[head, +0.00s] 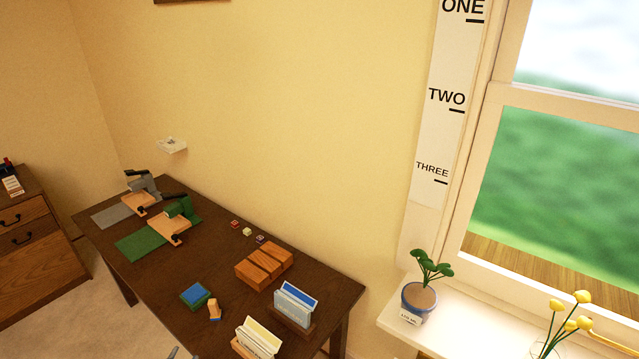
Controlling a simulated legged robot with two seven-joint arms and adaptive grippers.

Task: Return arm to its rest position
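A small grey tip (172,352) shows at the bottom edge in the head view, in front of the dark wooden desk (325,282). It looks like the end of my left gripper, but too little shows to tell whether it is open or shut. My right gripper is out of view. No arm is seen over the desk, and nothing is seen held.
The desk holds two stamping presses, one grey (143,188) and one green (178,210), a slotted wooden block (264,266), a blue-green pad (195,294), a wooden stamp (214,310) and two card holders (294,304) (257,338). A potted plant (418,301) stands on the windowsill.

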